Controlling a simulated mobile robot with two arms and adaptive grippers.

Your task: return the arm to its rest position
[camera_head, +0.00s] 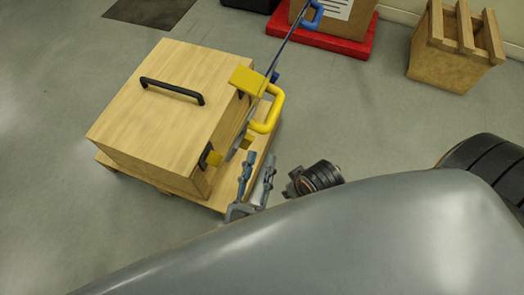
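The wooden box (180,75) with black handles sits on a pallet (130,175). A red platform (340,45) with a carton and a wooden crate (445,65) stand behind. Grey floor is clear at left and between them. My large grey body part hides the lower area.

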